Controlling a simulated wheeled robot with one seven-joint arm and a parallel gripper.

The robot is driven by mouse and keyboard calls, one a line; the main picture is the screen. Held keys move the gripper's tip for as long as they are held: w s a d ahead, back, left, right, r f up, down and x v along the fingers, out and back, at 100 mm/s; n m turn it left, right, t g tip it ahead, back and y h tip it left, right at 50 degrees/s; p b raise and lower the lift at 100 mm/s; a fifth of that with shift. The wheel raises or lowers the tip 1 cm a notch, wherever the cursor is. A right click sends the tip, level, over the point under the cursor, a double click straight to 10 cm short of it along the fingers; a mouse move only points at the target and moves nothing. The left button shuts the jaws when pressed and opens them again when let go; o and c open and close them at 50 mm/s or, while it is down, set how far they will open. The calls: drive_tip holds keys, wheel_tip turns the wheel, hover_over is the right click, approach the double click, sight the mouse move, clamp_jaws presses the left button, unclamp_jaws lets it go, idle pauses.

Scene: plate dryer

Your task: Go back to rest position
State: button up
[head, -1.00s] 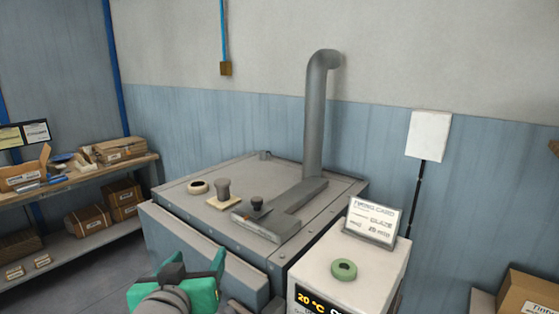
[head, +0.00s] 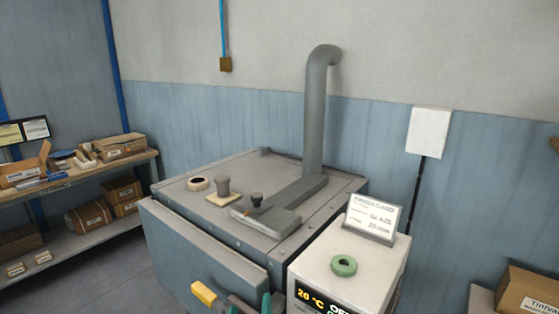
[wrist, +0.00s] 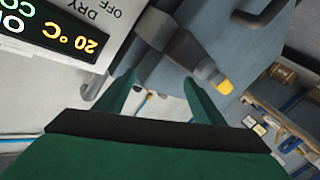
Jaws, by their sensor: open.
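My gripper (wrist: 160,82) shows in the wrist view with its two dark green fingers spread apart and nothing between them. In the head view only a sliver of green shows at the bottom edge, beside the dryer's front. The grey plate dryer (head: 165,220) stands in the middle, with a yellow-tipped handle (head: 204,293) on its front. In the wrist view the yellow tip (wrist: 224,86) lies to the right of the fingers, apart from them. The white control box (head: 315,268) reads 20 °C; its display (wrist: 50,27) is at upper left in the wrist view.
On the dryer top are a grey pipe (head: 313,120), a dark knob (head: 256,199), a grey weight (head: 222,186) and a ring (head: 198,183). A green ring (head: 343,265) and a card (head: 373,217) sit on the control box. Shelves with boxes (head: 120,146) stand left; floor shows between.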

drive_tip(key=s+d+f+g+y, duration=0.1)
drive_tip(key=s+d+f, duration=0.2)
drive_tip(key=s+f, duration=0.5)
drive_tip(key=s+d+f+y, duration=0.1)
drive_tip(key=s+d+f, duration=0.2)
drive_tip(key=s+f, duration=0.5)
drive_tip(key=s+f+m, duration=0.2)
drive_tip(key=s, duration=0.8)
drive_tip(key=s+f+m+h, duration=0.1)
drive_tip(key=s+f+m, duration=0.1)
drive_tip(key=s, duration=0.8)
drive_tip(key=shift+d+m+g, duration=0.4)
drive_tip(key=shift+d+m, duration=0.05)
drive_tip(key=shift+m, duration=0.15)
